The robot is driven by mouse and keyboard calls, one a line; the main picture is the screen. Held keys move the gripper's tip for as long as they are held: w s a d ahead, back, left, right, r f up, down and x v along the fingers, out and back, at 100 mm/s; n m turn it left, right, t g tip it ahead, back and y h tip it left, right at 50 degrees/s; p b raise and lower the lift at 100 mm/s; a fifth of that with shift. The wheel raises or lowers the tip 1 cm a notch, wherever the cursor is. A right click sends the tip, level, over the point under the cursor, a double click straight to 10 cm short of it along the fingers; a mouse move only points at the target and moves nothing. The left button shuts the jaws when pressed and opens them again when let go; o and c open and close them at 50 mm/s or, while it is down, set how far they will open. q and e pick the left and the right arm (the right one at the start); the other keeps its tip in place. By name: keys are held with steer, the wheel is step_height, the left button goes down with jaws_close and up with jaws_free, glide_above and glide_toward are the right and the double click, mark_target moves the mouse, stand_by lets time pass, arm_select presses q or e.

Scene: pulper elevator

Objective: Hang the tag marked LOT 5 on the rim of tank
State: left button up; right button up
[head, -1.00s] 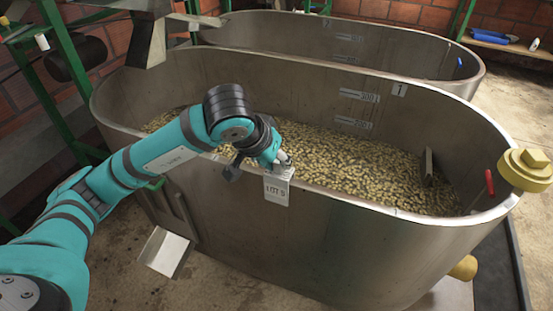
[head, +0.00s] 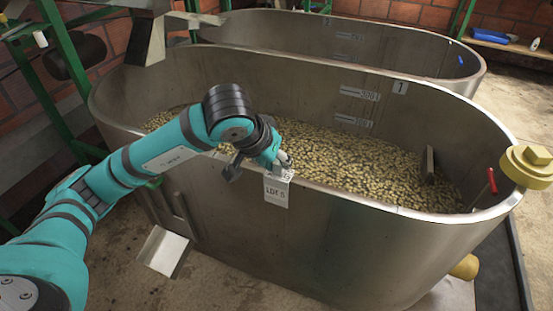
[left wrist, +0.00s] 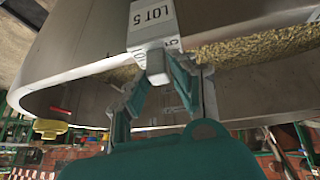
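My left gripper (head: 283,161) is at the rim by the tag's top. In the left wrist view its fingers (left wrist: 157,78) stand on either side of the tag's grey grip block and seem closed on it; the lettered face (left wrist: 152,16) shows beyond. Whether the tag's weight rests on the rim is unclear. My right gripper is out of view.
Pale beans (head: 330,155) fill the tank's lower part. A second tank (head: 350,35) stands behind. A yellow cap-like fitting (head: 527,167) and a red handle (head: 491,181) are at the right end. A green frame (head: 60,75) stands at left.

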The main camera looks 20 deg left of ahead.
arm_select(q)
steer(key=o, duration=0.4)
